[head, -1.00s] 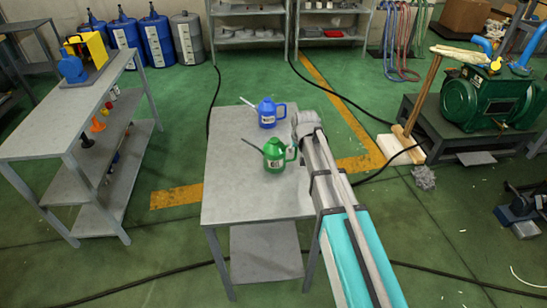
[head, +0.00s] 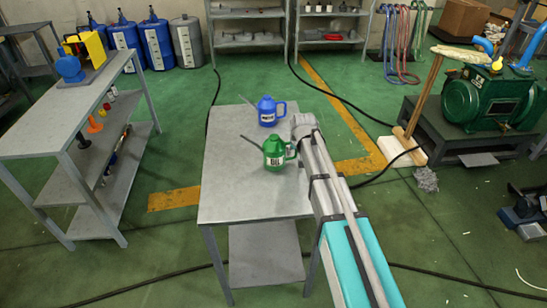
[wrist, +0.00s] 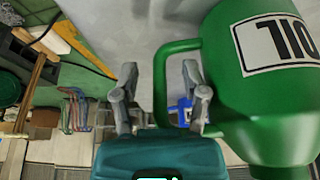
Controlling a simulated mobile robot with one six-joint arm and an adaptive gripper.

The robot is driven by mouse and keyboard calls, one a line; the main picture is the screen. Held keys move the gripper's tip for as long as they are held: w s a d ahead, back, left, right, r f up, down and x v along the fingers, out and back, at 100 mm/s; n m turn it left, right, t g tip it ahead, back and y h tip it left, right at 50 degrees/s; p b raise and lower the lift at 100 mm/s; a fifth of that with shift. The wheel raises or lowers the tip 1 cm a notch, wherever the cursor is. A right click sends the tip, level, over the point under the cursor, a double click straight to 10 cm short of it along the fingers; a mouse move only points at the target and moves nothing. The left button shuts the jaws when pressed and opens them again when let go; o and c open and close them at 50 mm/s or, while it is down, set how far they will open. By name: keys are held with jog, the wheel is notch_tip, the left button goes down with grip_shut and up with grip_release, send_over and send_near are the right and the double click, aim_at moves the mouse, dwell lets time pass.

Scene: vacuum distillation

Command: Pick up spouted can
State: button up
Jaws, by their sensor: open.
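A green spouted can (head: 274,153) labelled OIL stands upright on the grey table, with its spout to the left and its handle toward my arm. A blue spouted can (head: 268,112) stands behind it. In the wrist view the green can (wrist: 245,105) fills the right side. My gripper (wrist: 161,95) is open, with one finger on each side of the green handle and the right finger over the handle's opening. I cannot tell whether either finger touches. A bit of the blue can (wrist: 184,108) shows beyond. In the head view my arm's end hides the fingers.
The grey table (head: 235,195) has bare room in front and to the left of the cans. A shelf bench (head: 70,115) stands at the left. A green pump (head: 490,100) on a dark stand is at the right. Cables (head: 370,175) lie on the floor.

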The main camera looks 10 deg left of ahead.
jog(key=shift+f, duration=0.1)
jog(key=shift+c, duration=0.2)
dwell(0.4)
grip_shut()
